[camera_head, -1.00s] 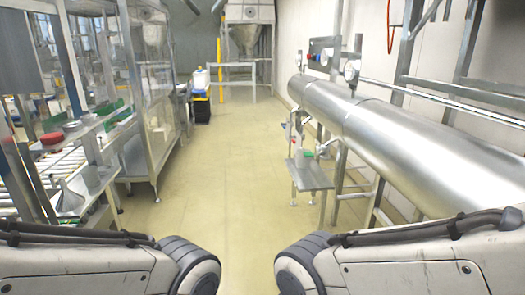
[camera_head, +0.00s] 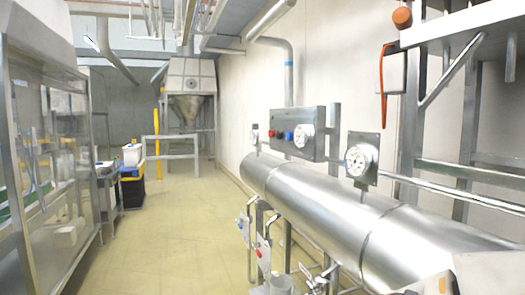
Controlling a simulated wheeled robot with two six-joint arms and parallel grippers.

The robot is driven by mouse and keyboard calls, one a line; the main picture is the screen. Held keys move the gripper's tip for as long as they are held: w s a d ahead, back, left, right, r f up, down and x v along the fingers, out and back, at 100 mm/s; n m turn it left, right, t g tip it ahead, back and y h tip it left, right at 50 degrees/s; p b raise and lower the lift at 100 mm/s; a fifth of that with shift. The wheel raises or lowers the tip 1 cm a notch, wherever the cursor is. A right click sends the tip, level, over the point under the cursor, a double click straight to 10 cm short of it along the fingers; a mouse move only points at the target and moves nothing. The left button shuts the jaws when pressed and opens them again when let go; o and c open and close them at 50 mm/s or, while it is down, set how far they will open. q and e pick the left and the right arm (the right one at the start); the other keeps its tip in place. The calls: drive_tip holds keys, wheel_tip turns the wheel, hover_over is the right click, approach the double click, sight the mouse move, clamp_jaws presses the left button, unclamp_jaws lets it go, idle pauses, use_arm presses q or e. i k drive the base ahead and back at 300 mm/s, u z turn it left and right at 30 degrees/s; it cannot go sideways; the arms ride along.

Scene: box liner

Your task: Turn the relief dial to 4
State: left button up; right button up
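Two round white dials stand above the large metal cylinder (camera_head: 310,200) on the right. One dial (camera_head: 304,136) is on a grey control panel (camera_head: 285,148) that also has red, green and blue buttons. A small white round fitting (camera_head: 254,135) shows further left. Their markings are too small to read, so I cannot tell which is the relief dial or its setting. Neither of my grippers is in view; part of my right arm shows at the lower right.
Pipes and small valves (camera_head: 262,248) hang in front of the cylinder. A metal frame with rails (camera_head: 420,110) stands at the right wall. A glazed machine (camera_head: 50,150) lines the left. The yellowish floor (camera_head: 165,235) between is clear. A hopper (camera_head: 190,95) stands at the back.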

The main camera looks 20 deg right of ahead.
sight(290, 136)
drive_tip(key=i, duration=1.6)
drive_tip(key=u, duration=0.35)
